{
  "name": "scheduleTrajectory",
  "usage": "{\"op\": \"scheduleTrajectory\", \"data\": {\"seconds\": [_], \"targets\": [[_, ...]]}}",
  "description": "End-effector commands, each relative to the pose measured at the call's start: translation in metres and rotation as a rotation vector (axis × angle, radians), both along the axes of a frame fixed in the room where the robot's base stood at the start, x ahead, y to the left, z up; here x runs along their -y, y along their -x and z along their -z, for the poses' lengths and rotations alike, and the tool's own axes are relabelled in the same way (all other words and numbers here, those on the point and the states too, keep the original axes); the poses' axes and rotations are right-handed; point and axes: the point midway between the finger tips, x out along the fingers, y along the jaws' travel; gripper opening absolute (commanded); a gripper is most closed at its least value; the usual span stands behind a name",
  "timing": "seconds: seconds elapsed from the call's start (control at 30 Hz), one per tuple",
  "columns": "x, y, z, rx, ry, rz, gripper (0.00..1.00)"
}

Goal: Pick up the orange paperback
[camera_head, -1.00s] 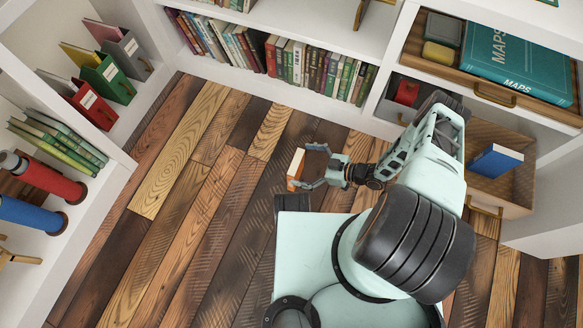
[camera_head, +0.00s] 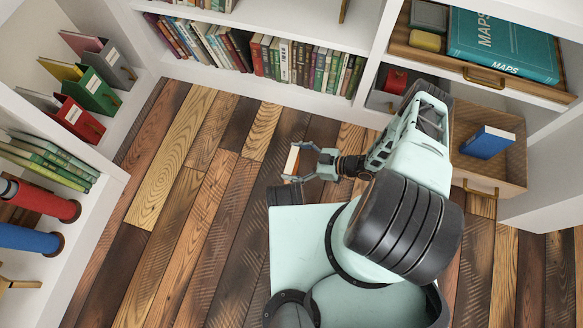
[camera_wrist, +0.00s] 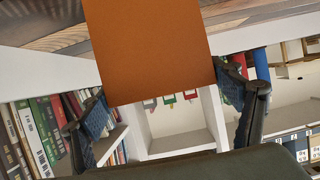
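The orange paperback (camera_head: 292,160) shows its pale page edge and a strip of orange in the head view. It stands between the two fingers of my gripper (camera_head: 297,163), clear of the shelves. In the wrist view its plain orange cover (camera_wrist: 150,50) fills the upper middle. The blue-padded fingers of my gripper (camera_wrist: 165,105) lie at its two lower corners, one on each side, and appear shut on it. The exact contact is partly hidden.
An open wooden drawer (camera_head: 510,180) at right holds a blue book (camera_head: 488,142). Above it, another drawer (camera_head: 482,76) holds a teal maps book (camera_head: 503,48). A row of books (camera_head: 305,66) lines the back shelf. Coloured file boxes (camera_head: 103,92) stand at left. The plank floor (camera_head: 190,200) is clear.

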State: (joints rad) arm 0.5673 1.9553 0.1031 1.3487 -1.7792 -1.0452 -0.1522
Motion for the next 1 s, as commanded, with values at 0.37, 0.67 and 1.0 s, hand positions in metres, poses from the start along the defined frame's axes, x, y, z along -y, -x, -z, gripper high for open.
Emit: {"op": "scheduleTrajectory", "data": {"seconds": [0.37,0.67,1.0], "targets": [[0.000,0.000,0.000,0.000,0.000,0.001,0.34],[0.000,-0.001,-0.001,0.001,-0.002,0.001,0.30],[-0.007,-0.009,-0.019,0.002,-0.002,0.000,0.30]]}}
